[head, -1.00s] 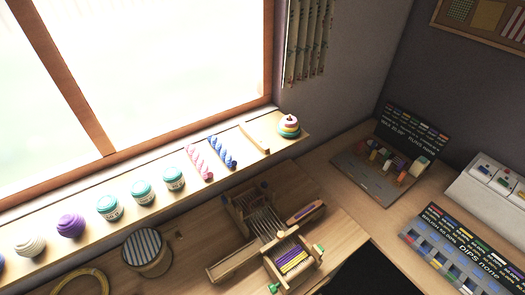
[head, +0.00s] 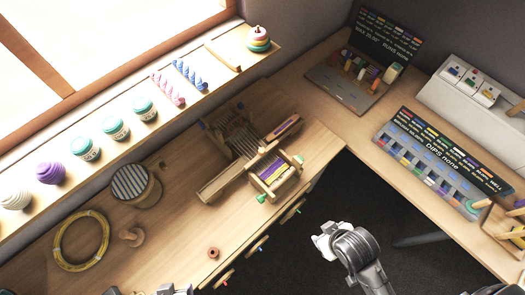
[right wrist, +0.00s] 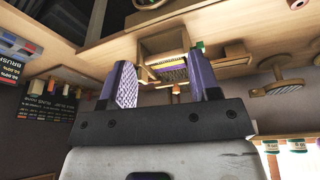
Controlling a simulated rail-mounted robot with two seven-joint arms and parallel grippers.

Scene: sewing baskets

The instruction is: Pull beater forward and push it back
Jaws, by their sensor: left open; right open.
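A small wooden table loom (head: 213,188) stands on the wooden bench in the head view, with pale warp threads and a purple and yellow woven band (head: 272,170). I cannot single out the beater clearly among its crossbars. The loom also shows in the right wrist view (right wrist: 165,44), beyond the fingertips. My right gripper (right wrist: 158,66) is open and empty, its two purple-padded fingers apart and pointing toward the loom without visible contact. My left gripper (head: 172,290) shows only partly at the bottom edge of the head view, open, in front of the bench and away from the loom.
A window shelf holds jars and yarn. A slotted board (head: 437,160) stands right. Dark floor is open beside the bench.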

